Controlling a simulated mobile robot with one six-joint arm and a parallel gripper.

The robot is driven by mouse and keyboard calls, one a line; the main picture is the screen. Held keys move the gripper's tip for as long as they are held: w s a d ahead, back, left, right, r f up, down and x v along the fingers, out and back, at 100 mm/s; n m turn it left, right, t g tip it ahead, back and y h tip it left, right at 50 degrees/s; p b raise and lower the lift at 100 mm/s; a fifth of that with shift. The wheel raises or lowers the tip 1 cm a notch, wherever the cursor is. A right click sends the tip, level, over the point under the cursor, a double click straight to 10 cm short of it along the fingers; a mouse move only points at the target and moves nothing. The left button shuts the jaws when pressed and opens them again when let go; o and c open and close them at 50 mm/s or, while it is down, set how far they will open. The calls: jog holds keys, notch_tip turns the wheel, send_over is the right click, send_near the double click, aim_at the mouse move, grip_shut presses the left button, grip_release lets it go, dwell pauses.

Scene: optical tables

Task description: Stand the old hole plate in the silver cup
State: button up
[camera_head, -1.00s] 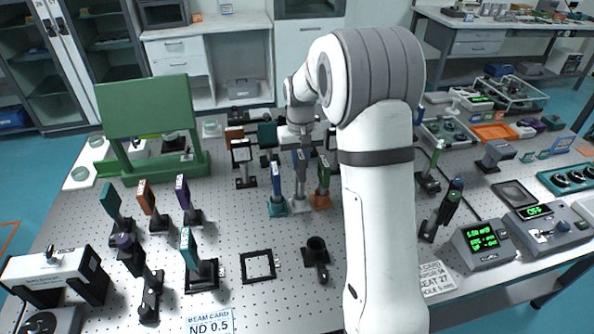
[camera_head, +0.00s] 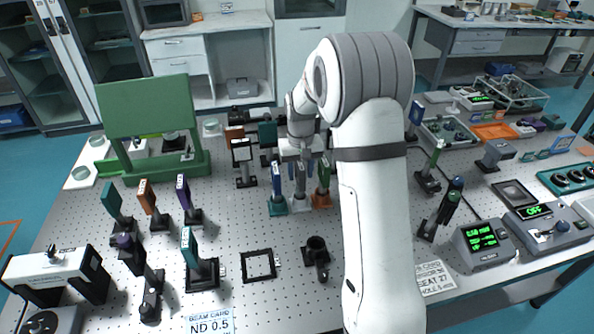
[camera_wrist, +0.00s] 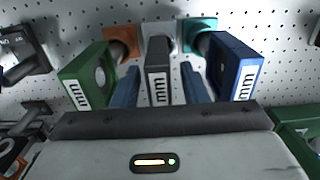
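The silver cup (camera_head: 301,204) stands on the perforated table, between an orange cup and a teal cup. A dark grey plate (camera_head: 300,183) stands upright in it; in the wrist view the plate (camera_wrist: 158,84) shows its "mm" label end-on. I cannot read the full label or see a hole in it. My gripper (camera_head: 301,163) is above the cup, pointing down. In the wrist view its two blue fingers (camera_wrist: 160,88) stand on either side of the grey plate, with a visible gap on each side.
A green plate (camera_wrist: 85,75) in the orange cup (camera_wrist: 122,42) and a blue plate (camera_wrist: 235,68) in the teal cup (camera_wrist: 197,34) stand close on either side. An empty dark holder (camera_head: 316,250) and a square frame (camera_head: 258,264) are nearer the front.

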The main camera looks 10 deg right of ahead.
jog(key=shift+r, duration=0.1)
notch_tip(320, 180, up, 12)
jog(key=shift+f+b, duration=0.15)
jog(key=shift+b, duration=0.4)
jog(key=s+r+t, duration=0.1)
jog(key=s+r, duration=0.2)
jog(key=s, duration=0.5)
jog(key=s+r+t, duration=0.1)
jog(key=s+r, duration=0.1)
jog(key=s, duration=0.5)
jog(key=s+f+t, duration=0.1)
jog(key=s+f, duration=0.2)
jog(key=s, duration=1.2)
jog(key=shift+a+f, duration=0.35)
jog(key=shift+a, duration=0.05)
